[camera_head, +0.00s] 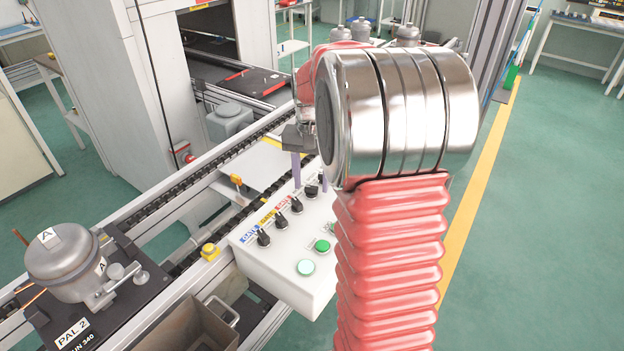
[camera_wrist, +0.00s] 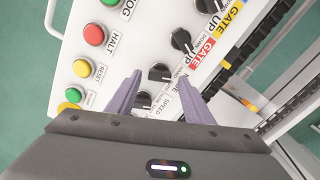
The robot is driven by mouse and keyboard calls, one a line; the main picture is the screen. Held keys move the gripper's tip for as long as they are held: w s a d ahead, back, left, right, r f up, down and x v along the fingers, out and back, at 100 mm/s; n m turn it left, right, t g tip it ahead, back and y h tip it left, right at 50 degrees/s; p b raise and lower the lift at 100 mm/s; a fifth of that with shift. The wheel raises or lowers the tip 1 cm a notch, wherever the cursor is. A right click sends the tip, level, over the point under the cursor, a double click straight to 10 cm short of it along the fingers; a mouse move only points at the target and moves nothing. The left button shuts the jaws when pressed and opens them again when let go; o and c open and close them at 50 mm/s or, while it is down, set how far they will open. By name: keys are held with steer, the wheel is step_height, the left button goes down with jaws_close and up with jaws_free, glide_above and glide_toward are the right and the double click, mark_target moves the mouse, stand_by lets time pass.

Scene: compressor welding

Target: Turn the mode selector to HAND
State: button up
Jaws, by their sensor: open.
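The mode selector (camera_wrist: 160,73) is a black rotary knob on a white control box (camera_head: 298,285). It also shows in the head view (camera_head: 311,191) as a small dark knob near the far end of the knob row. In the wrist view my gripper (camera_wrist: 160,76) has its two purple fingers apart, with the selector between their tips. Whether they touch it I cannot tell. The label beside it is partly hidden by the right finger, and the word HAND is partly legible. The knob's exact setting is too small to read. The gripper is open and empty.
The speed knob (camera_wrist: 143,100) lies close by, also between the fingers. A gate knob with a red label (camera_wrist: 183,40) is on the other side. The red HALT button (camera_wrist: 95,35) and other buttons sit to the left. A conveyor rail (camera_head: 180,170) runs behind the box.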

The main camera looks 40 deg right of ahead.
mark_target(311, 186)
step_height(311, 186, up, 14)
steer(key=shift+f, duration=0.2)
stand_by(0.4)
stand_by(0.6)
steer(key=s+a+f+n+t, duration=0.2)
steer(key=s+a+n, duration=0.2)
steer(key=s+a, duration=0.5)
steer(key=s+a+f+n+t, duration=0.3)
steer(key=s+a+n, duration=0.2)
steer(key=s+a, duration=0.5)
steer(key=shift+a+f+t, duration=0.15)
steer(key=shift+a+t, duration=0.15)
steer(key=shift+a, duration=1.9)
steer(key=shift+c, duration=0.2)
